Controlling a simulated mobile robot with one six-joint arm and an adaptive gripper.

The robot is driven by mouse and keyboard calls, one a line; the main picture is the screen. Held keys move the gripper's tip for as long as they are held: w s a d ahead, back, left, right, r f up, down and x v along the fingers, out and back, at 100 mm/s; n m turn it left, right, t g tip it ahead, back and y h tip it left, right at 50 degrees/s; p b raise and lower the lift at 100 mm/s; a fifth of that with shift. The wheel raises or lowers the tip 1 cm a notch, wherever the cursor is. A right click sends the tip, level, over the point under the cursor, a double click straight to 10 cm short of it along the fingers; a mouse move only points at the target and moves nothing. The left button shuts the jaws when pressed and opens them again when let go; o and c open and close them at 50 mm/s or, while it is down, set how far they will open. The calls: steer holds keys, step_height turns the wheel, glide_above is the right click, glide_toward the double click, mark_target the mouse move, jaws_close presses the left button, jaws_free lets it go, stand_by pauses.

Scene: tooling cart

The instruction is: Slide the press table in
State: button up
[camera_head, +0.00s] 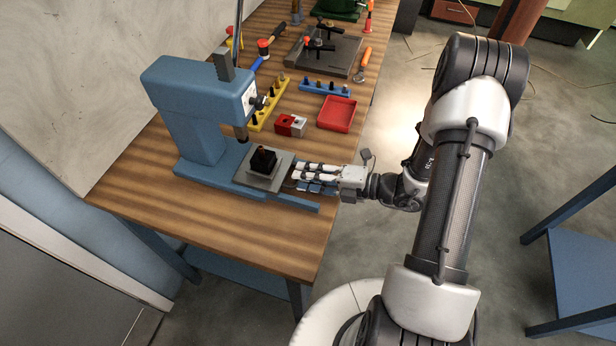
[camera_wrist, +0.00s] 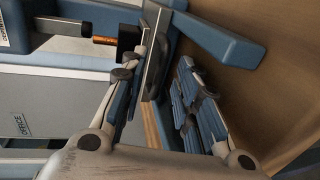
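The press table (camera_head: 238,181) is a flat grey plate on the base of the blue arbor press (camera_head: 194,125), with a dark block (camera_head: 264,160) standing on it. In the head view my gripper (camera_head: 299,176) is low at the plate's right side, close to it. In the wrist view the plate's edge (camera_wrist: 152,60) reaches between the fingers of my gripper (camera_wrist: 158,75), which are spread apart. The block with a copper-coloured pin (camera_wrist: 104,41) shows beyond the left finger. I cannot tell whether a finger touches the plate.
The wooden workbench (camera_head: 280,235) carries a red tray (camera_head: 337,114), a red and grey block pair (camera_head: 290,125), a yellow rack (camera_head: 268,108) and a blue rack (camera_head: 325,88) behind my gripper. The front of the bench is clear. A blue stand (camera_head: 580,262) is at the right.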

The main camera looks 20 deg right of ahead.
steer(key=shift+c, duration=0.4)
jaws_close()
